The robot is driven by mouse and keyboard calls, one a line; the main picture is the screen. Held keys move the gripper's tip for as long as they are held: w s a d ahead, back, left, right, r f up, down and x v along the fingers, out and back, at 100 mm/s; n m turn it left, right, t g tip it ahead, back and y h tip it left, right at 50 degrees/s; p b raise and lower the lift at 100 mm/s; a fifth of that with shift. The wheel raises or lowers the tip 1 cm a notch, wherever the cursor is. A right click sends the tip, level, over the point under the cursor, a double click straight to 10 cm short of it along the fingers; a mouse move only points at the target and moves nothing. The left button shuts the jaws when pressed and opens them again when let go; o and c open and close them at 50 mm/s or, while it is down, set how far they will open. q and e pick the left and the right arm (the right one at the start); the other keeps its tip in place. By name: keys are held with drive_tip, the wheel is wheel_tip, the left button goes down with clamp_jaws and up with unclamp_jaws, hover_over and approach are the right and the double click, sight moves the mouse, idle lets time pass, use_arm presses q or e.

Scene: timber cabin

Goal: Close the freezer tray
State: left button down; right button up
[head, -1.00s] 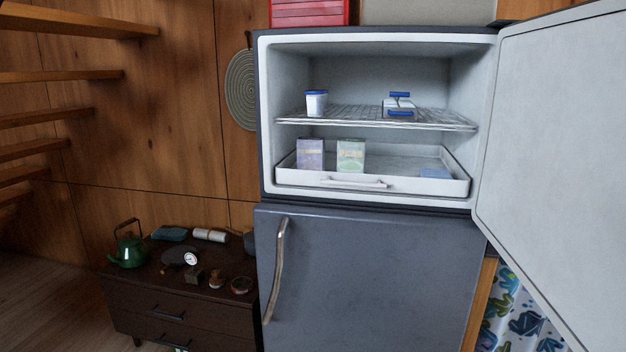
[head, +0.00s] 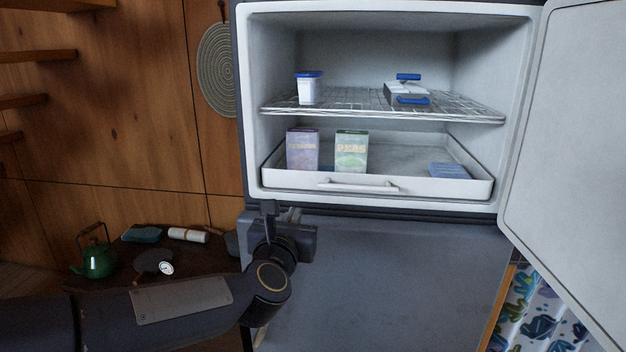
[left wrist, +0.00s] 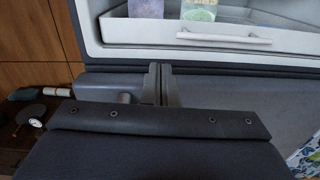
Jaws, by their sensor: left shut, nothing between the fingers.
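The white freezer tray (head: 440,187) sits at the bottom of the open freezer compartment, with a white handle (head: 358,186) on its front. It holds a purple box (head: 302,152), a green peas box (head: 351,153) and a flat blue item (head: 450,170). My left gripper (head: 268,208) is just below the freezer opening, left of and lower than the handle. In the left wrist view its fingers (left wrist: 160,80) are together and empty, with the tray handle (left wrist: 224,38) ahead to the upper right. My right gripper is not in view.
The freezer door (head: 580,150) stands open at the right. A wire shelf (head: 350,103) above the tray holds a white tub (head: 309,88) and a blue-and-white container (head: 407,90). A low cabinet with a green kettle (head: 95,257) is at left.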

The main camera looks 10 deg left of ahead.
sight(306, 180)
use_arm(q)
drive_tip(key=shift+n, duration=0.4)
drive_tip(key=w+p, duration=0.3)
drive_tip(key=w, duration=1.1)
drive_tip(key=shift+w+r, duration=0.1)
drive_tip(key=shift+w, duration=0.05)
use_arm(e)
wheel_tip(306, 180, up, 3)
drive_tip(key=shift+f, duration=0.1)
use_arm(q)
drive_tip(key=shift+w, duration=0.3)
drive_tip(key=w+b, duration=0.1)
drive_tip(key=w, duration=0.2)
drive_tip(key=shift+w+b, duration=0.35)
drive_tip(key=shift+b, duration=0.05)
drive_tip(key=shift+w+a, duration=0.1)
drive_tip(key=shift+w, duration=0.2)
drive_tip(key=shift+r, duration=0.2)
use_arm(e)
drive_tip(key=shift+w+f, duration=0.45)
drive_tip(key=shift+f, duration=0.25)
use_arm(q)
drive_tip(key=shift+s, duration=0.1)
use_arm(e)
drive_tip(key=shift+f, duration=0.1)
